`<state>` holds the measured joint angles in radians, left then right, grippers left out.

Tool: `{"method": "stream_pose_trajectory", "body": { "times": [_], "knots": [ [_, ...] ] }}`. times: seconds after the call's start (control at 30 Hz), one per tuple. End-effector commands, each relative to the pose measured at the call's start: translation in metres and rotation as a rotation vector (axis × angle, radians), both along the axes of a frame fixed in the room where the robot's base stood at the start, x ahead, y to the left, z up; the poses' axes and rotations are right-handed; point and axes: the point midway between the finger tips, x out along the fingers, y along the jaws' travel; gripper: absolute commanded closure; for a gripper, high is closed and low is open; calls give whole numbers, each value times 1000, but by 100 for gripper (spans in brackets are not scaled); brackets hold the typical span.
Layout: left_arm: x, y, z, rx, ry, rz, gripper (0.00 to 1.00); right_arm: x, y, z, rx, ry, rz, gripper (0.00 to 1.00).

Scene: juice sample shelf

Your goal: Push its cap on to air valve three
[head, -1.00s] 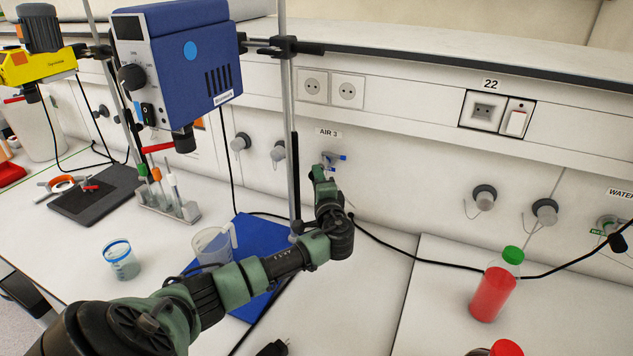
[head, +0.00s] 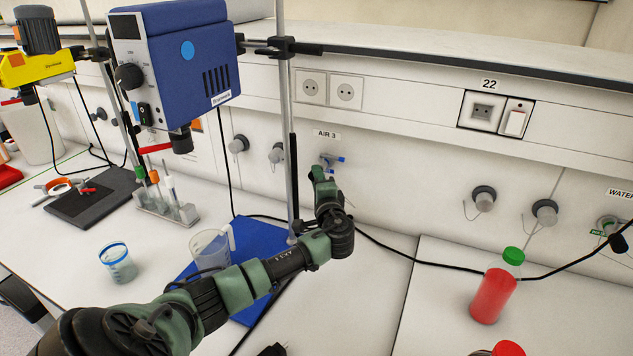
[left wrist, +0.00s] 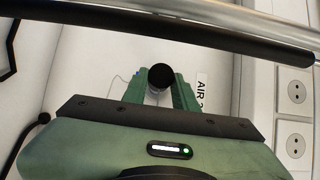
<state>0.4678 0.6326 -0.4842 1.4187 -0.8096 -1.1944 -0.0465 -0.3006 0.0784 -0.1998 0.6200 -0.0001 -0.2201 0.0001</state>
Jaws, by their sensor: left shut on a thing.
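Air valve three (head: 333,160), a small fitting with blue handle ends, is on the wall just below the AIR 3 label (head: 327,133). My left gripper (head: 317,173) is at the wall, at the lower left of the valve, and partly covers it. In the left wrist view, the green fingers are shut on a round black cap (left wrist: 160,76), seen end-on. A greyish part shows below the cap between the fingers. The frames do not show clearly whether the cap touches the valve.
A metal stand rod (head: 284,110) rises close to the left of my gripper, holding a blue stirrer (head: 175,60). Capped outlets (head: 484,200) sit farther right. A beaker (head: 209,250) stands on a blue mat (head: 262,232). A red bottle (head: 492,295) stands at right.

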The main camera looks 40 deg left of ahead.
Motion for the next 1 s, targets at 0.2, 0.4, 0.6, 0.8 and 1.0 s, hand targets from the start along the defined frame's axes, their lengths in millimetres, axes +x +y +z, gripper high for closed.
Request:
{"method": "stream_pose_trajectory", "body": {
  "times": [0.2, 0.4, 0.6, 0.8, 1.0],
  "knots": [
    [5, 1, 0, -1, -2, -1, 100, 0, 0, -5, 0, 0, 0, 81],
    [5, 1, 1, -1, -1, -1, 61, 0, -1, -4, -1, 0, 0, 81],
    [5, 1, 0, -1, -1, -1, 47, 0, -1, -4, -1, 0, 1, 81],
    [4, 0, 0, -1, -1, -1, 47, 0, -2, -4, -2, 0, 1, 81],
    [-9, -17, -3, -2, -1, -3, 47, 0, -2, -12, -2, 0, 1, 81]
  ]
}}
